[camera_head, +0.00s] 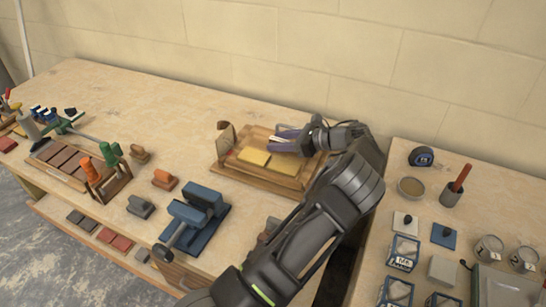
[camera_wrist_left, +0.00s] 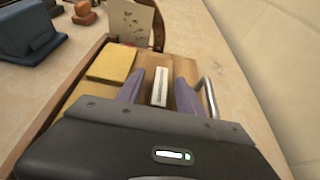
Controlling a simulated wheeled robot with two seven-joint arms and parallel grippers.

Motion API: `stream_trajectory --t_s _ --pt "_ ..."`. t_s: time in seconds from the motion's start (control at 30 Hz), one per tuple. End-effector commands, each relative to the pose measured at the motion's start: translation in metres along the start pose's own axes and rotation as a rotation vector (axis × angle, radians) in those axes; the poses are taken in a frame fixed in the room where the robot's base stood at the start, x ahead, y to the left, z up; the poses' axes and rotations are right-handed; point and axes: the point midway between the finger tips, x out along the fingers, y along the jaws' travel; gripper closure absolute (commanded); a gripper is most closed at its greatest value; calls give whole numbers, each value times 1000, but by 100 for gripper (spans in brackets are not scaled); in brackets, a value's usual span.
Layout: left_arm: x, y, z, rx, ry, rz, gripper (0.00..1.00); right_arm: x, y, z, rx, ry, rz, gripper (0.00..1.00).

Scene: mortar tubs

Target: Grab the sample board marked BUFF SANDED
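My left gripper (camera_head: 284,141) is over a wooden tray (camera_head: 222,171) with its purple fingers pointing left. In the left wrist view the fingers (camera_wrist_left: 159,90) are spread apart. A narrow pale strip with a grey marking (camera_wrist_left: 160,86), possibly a board's edge or label, shows between them, with gaps on both sides. Yellow slabs (camera_head: 254,156) lie flat in the tray; one also shows in the wrist view (camera_wrist_left: 111,63). I cannot read BUFF SANDED anywhere. My right gripper is not in view.
A blue clamp-like tool (camera_head: 194,215) stands left of the tray, with small handled blocks (camera_head: 165,179) nearby. A block wall (camera_head: 330,60) runs behind the bench. A second table (camera_head: 470,200) at right holds tubs, cards and a tape measure (camera_head: 421,156).

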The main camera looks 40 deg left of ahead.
Motion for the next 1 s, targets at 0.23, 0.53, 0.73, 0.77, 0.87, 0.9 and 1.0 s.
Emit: stream_trajectory --t_s 0.23,0.53,0.73,0.77,0.87,0.9,1.0 --pt "0 0 0 0 0 0 77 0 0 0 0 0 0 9" --pt "0 0 0 0 0 0 100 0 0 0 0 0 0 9" --pt "0 0 0 0 0 0 100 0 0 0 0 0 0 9" --pt "0 0 0 0 0 0 100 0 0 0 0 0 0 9" --pt "0 0 0 0 0 0 100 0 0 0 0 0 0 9" --pt "0 0 0 0 0 0 100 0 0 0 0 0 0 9" --pt "0 0 0 0 0 0 100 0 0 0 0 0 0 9"
